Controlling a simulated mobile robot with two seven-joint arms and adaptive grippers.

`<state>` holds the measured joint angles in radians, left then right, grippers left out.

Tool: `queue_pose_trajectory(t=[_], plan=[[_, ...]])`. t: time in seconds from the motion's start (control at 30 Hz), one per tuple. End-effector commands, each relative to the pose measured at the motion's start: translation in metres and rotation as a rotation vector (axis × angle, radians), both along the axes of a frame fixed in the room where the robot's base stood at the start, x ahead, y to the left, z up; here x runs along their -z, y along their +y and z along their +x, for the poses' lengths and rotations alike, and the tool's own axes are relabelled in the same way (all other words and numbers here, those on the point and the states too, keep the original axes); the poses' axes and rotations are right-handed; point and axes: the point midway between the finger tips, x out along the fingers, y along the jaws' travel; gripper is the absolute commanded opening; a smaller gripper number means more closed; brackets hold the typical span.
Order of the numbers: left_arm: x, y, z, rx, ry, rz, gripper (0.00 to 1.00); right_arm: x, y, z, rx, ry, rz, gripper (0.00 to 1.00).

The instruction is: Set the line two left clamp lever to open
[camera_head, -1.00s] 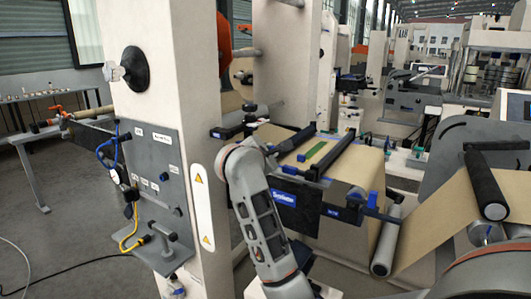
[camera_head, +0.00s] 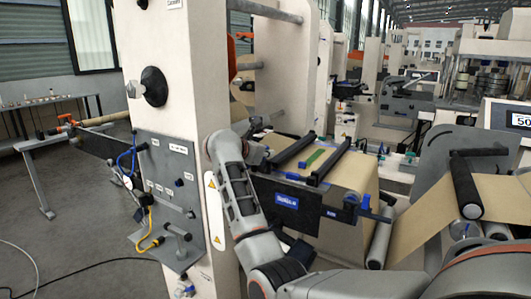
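The splice table (camera_head: 347,175) stands right of the cream upright, with brown web over it. Two dark clamp bars cross it, a left bar (camera_head: 290,151) and a right bar (camera_head: 328,161). A small blue part (camera_head: 365,201) shows at the table's front right. The left clamp lever cannot be picked out clearly; my arm covers the table's left front corner. My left gripper (camera_head: 257,128) is at the far end of the grey arm, beside the left bar's side of the table. It is small and partly hidden behind the wrist, so its fingers are unclear. My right gripper is not in view.
The cream upright (camera_head: 172,75) stands close left of my arm, with a grey panel (camera_head: 165,175) carrying a hose and a yellow cable. A roller (camera_head: 380,238) and a dark roller (camera_head: 466,185) guide the web at right. Open floor lies at left.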

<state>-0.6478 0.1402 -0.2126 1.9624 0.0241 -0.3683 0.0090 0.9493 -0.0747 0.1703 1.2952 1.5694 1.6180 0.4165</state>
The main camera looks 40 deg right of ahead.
Motion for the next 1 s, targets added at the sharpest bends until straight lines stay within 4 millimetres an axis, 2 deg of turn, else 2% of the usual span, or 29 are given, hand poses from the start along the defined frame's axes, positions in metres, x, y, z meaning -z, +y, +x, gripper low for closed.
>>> queue_pose_trajectory(t=[0.5,0.53,0.57,0.87,1.0], plan=[[-0.0018,-0.0003,0.0005,0.000,-0.002,-0.001,0.40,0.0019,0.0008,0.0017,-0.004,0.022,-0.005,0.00],[-0.0018,-0.0003,0.0005,0.000,-0.002,-0.001,0.40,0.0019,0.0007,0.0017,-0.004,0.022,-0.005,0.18],[-0.0018,-0.0003,0.0005,-0.001,-0.001,-0.002,0.40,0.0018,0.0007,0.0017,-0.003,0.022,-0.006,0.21],[-0.0004,0.0001,-0.0013,-0.001,0.003,0.000,0.40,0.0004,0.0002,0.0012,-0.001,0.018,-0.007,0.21],[-0.0003,0.0003,-0.0015,0.000,0.003,0.001,0.40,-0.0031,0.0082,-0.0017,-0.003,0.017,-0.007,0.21]])
